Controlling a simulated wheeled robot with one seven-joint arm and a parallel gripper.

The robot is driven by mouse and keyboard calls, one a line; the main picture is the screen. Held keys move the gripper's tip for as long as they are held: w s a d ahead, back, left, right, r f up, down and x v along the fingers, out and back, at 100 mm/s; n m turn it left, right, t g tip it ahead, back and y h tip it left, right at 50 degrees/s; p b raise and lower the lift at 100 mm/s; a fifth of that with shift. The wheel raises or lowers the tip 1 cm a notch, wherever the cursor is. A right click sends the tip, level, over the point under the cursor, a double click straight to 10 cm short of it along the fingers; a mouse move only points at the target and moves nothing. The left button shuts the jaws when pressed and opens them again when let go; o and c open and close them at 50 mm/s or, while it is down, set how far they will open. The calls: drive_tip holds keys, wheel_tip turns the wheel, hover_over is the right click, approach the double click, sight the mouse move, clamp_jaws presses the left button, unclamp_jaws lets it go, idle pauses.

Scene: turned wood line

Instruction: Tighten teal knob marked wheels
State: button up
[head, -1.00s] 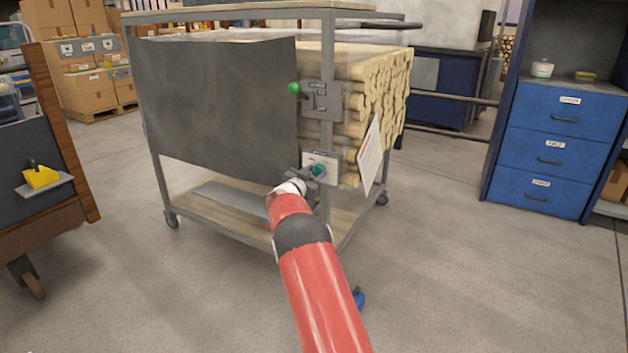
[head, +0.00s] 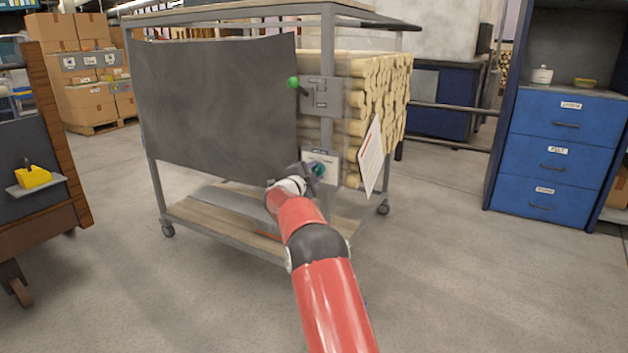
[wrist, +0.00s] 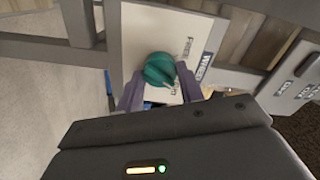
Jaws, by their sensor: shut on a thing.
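The teal knob (wrist: 158,68) sits on a white plate (wrist: 185,32) with a label reading roughly "WHEELS" and smaller print, partly hidden. The knob's pointer mark is not clear enough to read.
The trolley (head: 215,100) carries stacked pale wood rods (head: 378,95) and a dark side panel. A tilted paper sheet (head: 371,155) hangs right of my gripper. Blue drawers (head: 560,155) stand right; the floor between is clear.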

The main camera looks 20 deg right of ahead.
drive_tip(key=shift+f+m+b, duration=0.1)
drive_tip(key=shift+m+b, duration=0.75)
drive_tip(key=shift+m, duration=0.65)
drive_tip(key=o, duration=1)
drive_tip(key=v, duration=0.8)
drive_tip(key=shift+b, duration=0.35)
